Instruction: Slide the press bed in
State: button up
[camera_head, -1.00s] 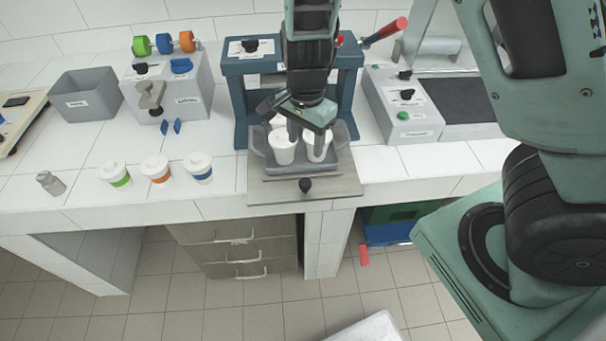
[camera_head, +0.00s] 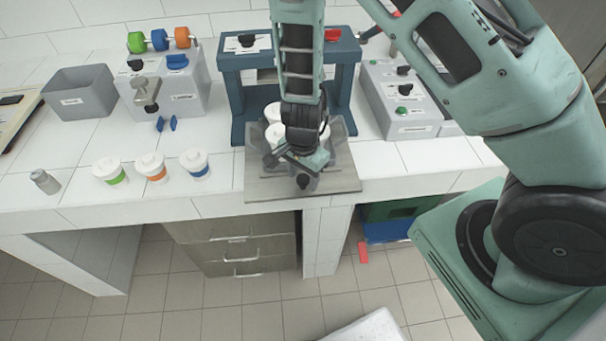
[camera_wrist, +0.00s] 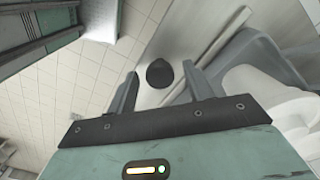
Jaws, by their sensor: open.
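The press bed (camera_head: 336,182) is a flat grey-brown plate sticking out in front of the blue press frame (camera_head: 237,92). A black knob (camera_head: 303,181) stands at its front edge. A grey tray (camera_head: 343,140) with white cups (camera_head: 272,112) stands on the bed, partly hidden behind my arm. My gripper (camera_head: 305,168) is open and points down at the front of the bed, close to the knob. In the wrist view the knob (camera_wrist: 160,73) shows between the two spread fingertips, with a gap on each side. I cannot tell how far below the fingertips it is.
Lidded cups with green (camera_head: 109,170), orange (camera_head: 151,167) and blue (camera_head: 195,164) bands stand left of the bed. A grey control box (camera_head: 400,105) is on the right. A grey bin (camera_head: 80,92) stands at the back left. The counter just left of the bed is clear.

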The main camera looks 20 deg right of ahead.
grip_shut()
jog(key=shift+w+d+r, duration=0.1)
jog(key=shift+w, duration=0.25)
jog(key=w+d, duration=0.1)
jog(key=w, duration=0.4)
jog(key=w+d+p, duration=0.1)
jog(key=w+d, duration=0.1)
jog(key=w, duration=0.3)
jog(key=w+d+p, duration=0.1)
jog(key=w+d, duration=0.1)
jog(key=w, duration=0.3)
jog(key=shift+w, duration=0.4)
grip_release()
notch_tip(320, 180, up, 17)
jog(key=b, duration=0.4)
jog(key=shift+r, duration=0.15)
